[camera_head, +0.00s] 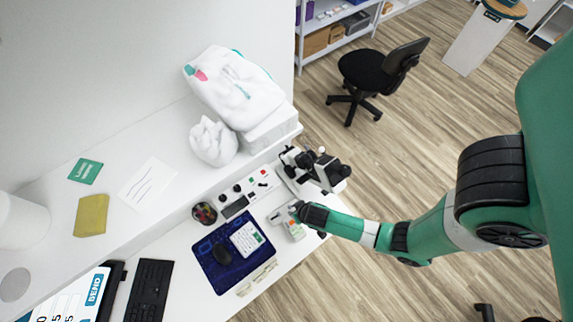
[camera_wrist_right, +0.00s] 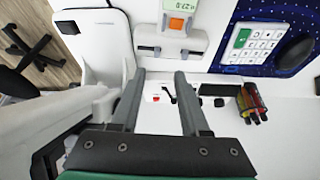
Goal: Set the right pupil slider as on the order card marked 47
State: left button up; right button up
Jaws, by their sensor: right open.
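A small white and grey measuring device with a green and orange face (camera_head: 294,229) lies on the desk, partly hidden by my right gripper (camera_head: 291,210). A white paper with lines (camera_head: 147,184) lies on the upper shelf; no 47 is readable. My left gripper is not in view.
A black and white optical instrument (camera_head: 330,172) stands behind the device. A control panel (camera_head: 236,198), pen cup (camera_head: 204,213), dark blue mat (camera_head: 207,277) with calculator (camera_head: 247,239) and mouse (camera_head: 222,254), and glasses (camera_head: 262,275) crowd the desk. A keyboard (camera_head: 149,290) is at lower left.

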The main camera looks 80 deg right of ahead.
jog(key=r, duration=0.2)
jog(key=b, duration=0.7)
send_over(290, 207)
jog(key=s+a, duration=0.2)
notch_tip(290, 207, down, 8)
jog(key=shift+d+r, duration=0.1)
jog(key=shift+r, duration=0.15)
jog(key=b+x, duration=0.1)
jog(key=x, duration=0.3)
jog(key=shift+w+d+f, duration=0.1)
jog(key=shift+d, duration=0.05)
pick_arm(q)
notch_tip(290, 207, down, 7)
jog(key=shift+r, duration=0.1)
pick_arm(e)
grip_shut()
